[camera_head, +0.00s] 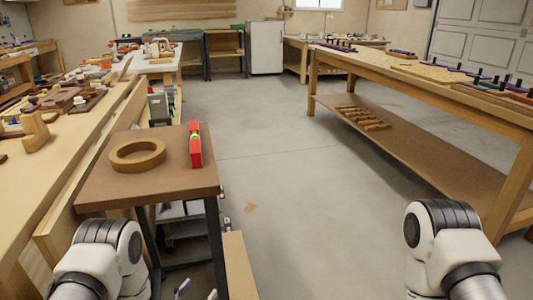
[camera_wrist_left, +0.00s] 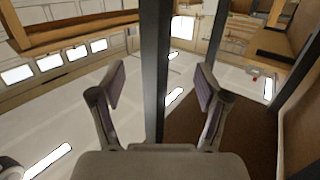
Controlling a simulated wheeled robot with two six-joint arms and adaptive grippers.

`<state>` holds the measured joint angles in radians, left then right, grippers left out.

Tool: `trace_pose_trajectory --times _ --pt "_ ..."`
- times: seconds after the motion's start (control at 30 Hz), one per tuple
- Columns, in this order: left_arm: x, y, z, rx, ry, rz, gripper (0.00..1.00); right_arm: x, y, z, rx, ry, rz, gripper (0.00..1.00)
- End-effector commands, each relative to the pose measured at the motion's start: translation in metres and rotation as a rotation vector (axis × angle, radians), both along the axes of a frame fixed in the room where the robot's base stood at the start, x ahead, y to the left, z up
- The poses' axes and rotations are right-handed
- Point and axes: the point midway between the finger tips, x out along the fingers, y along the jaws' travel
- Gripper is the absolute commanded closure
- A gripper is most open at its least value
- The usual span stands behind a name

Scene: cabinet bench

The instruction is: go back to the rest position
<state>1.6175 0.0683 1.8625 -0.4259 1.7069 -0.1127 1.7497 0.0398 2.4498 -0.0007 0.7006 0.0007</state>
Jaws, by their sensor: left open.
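My left gripper (camera_head: 197,292) shows only its fingertips at the bottom edge of the head view, below and in front of the small brown-topped table. In the left wrist view my left gripper (camera_wrist_left: 160,88) is open, its two fingers wide apart with nothing held between them. A dark table leg (camera_wrist_left: 154,60) stands upright in view between and beyond the fingers; I cannot tell how far off it is. My right arm shows at the lower right of the head view, but its gripper is out of the picture.
A wooden ring (camera_head: 137,155) and a red level (camera_head: 195,146) rest on the small table (camera_head: 160,190). A long workbench (camera_head: 75,135) with wooden parts runs along the left. Another bench (camera_head: 430,90) with a lower shelf stands right. The floor (camera_head: 275,150) between is clear.

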Motion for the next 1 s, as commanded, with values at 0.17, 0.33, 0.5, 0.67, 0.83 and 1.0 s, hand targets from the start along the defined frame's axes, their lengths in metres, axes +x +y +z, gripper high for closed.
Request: trace_pose_trajectory --times 0.17,0.33,0.5,0.67,0.83,1.0 --pt "-0.081 0.016 -0.049 0.097 0.492 0.106 0.24 0.000 0.000 0.000 0.000 0.001 0.000 1.00" --pt "-0.177 0.035 -0.078 0.164 0.901 0.193 0.24 0.000 0.000 0.000 0.000 0.000 0.000 1.00" --pt "-0.266 0.048 -0.087 0.206 1.228 0.263 0.24 0.000 0.000 0.000 0.000 0.000 0.000 1.00" --pt "-0.330 0.055 -0.077 0.223 1.495 0.326 0.24 0.000 0.000 0.009 0.000 0.001 0.000 1.00" --pt "-0.326 0.055 -0.016 0.223 1.480 0.323 0.24 0.000 0.000 0.071 0.000 -0.001 0.000 1.00" --pt "-0.326 0.055 0.047 0.223 1.478 0.322 0.24 0.000 0.000 0.134 0.000 0.000 0.000 1.00"
